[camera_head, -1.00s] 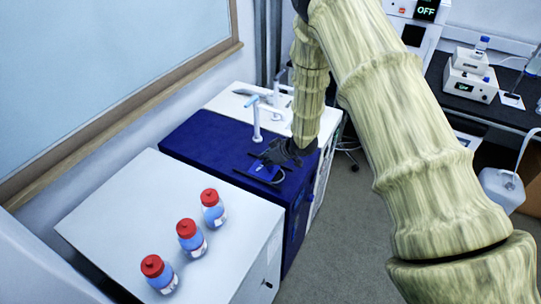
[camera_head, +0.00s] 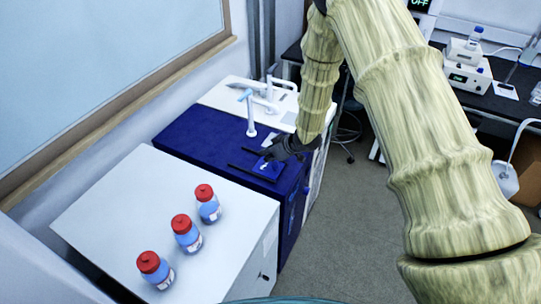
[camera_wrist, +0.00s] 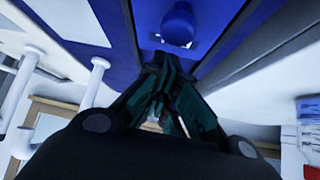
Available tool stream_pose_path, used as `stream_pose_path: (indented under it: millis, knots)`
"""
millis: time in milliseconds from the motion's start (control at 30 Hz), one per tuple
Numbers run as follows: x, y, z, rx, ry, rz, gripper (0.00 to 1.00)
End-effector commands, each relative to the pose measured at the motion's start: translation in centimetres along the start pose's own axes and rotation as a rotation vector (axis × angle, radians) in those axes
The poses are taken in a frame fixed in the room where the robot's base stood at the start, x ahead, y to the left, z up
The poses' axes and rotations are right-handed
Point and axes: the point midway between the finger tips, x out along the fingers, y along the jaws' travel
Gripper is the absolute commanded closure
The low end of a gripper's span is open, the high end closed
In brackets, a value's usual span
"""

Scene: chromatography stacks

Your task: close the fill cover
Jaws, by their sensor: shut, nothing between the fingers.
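The fill cover appears to be the small bright blue plate (camera_head: 269,168) on top of the navy blue cabinet (camera_head: 195,137), near its right front edge. It looks flat or nearly flat in the head view; whether it is fully seated I cannot tell. My gripper (camera_head: 278,152) is just behind the plate, close to it, and contact cannot be told. In the wrist view my gripper (camera_wrist: 163,66) has its dark fingers together with nothing between them. A round blue knob-like part (camera_wrist: 178,23) on a blue surface lies just beyond the fingertips.
Several items stand near: three red-capped bottles (camera_head: 187,234) on the white cabinet in front, and a white post (camera_head: 250,115) with a pale blue top behind the plate. A white bench section (camera_head: 225,98) lies further back. Open floor (camera_head: 350,230) is to the right.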

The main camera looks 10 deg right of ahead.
Motion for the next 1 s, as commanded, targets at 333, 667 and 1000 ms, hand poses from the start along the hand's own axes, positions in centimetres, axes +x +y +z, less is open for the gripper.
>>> stream_pose_path:
  millis: [333, 667, 1000]
  knots:
    - [-1.6, 0.2, -1.4, 0.002, 0.006, 0.006, 1.00]
    - [-5.6, 0.1, -1.4, 0.003, 0.007, 0.006, 1.00]
    - [-8.8, 0.1, -1.5, 0.002, 0.006, 0.005, 1.00]
